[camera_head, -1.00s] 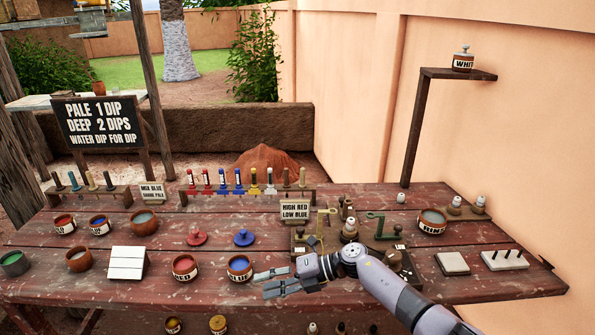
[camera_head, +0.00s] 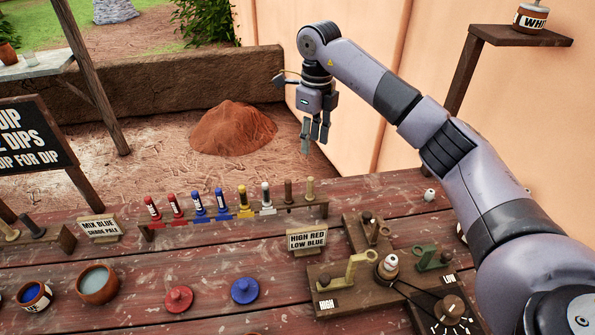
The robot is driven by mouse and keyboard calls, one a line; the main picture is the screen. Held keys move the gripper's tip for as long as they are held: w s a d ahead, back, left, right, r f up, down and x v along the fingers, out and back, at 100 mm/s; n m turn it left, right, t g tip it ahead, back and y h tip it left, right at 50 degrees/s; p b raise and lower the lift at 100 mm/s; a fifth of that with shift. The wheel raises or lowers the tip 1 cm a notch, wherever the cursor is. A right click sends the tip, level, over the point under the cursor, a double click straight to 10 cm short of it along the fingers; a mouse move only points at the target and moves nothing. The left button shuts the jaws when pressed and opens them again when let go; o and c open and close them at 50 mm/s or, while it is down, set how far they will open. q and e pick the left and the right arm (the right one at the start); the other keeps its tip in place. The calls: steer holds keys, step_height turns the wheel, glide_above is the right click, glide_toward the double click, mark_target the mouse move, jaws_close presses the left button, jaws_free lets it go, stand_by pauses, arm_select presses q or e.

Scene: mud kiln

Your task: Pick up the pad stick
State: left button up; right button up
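A rack (camera_head: 230,217) at the back edge of the table holds a row of upright sticks. They include red, blue, yellow and white ones, plus a brown stick (camera_head: 288,190) and a tan stick (camera_head: 310,188) at the right end. I cannot tell which one is the pad stick. My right gripper (camera_head: 315,145) points down, open and empty, with a gap between its fingers. In the picture it is just above the right end of the rack, apart from the sticks. My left gripper is out of view.
A sign (camera_head: 307,240) stands in front of the rack. A wooden crank device (camera_head: 350,290) is at the front right. Red (camera_head: 178,298) and blue (camera_head: 244,290) lids lie on the table. A bowl (camera_head: 97,284) is at left. A shelf (camera_head: 520,36) is on the wall.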

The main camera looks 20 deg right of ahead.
steer(key=p, duration=0.2)
glide_above(310, 187)
steer(key=d, duration=0.1)
step_height(310, 187, down, 4)
steer(key=shift+w+f, duration=0.1)
steer(key=shift+w, duration=0.05)
steer(key=f+p, duration=0.1)
steer(key=f, duration=0.5)
steer(key=shift+w+f+p, duration=0.1)
steer(key=shift+w+p, duration=0.1)
steer(key=shift+p, duration=0.2)
steer(key=shift+f, duration=0.55)
steer(key=shift+a+f+p, duration=0.1)
steer(key=shift+f+p, duration=0.15)
steer(key=shift+p, duration=0.2)
steer(key=f+p, duration=0.1)
steer(key=f, duration=0.2)
steer(key=shift+a+f+p, duration=0.2)
steer(key=shift+f+p, duration=0.15)
steer(key=shift+f, duration=0.45)
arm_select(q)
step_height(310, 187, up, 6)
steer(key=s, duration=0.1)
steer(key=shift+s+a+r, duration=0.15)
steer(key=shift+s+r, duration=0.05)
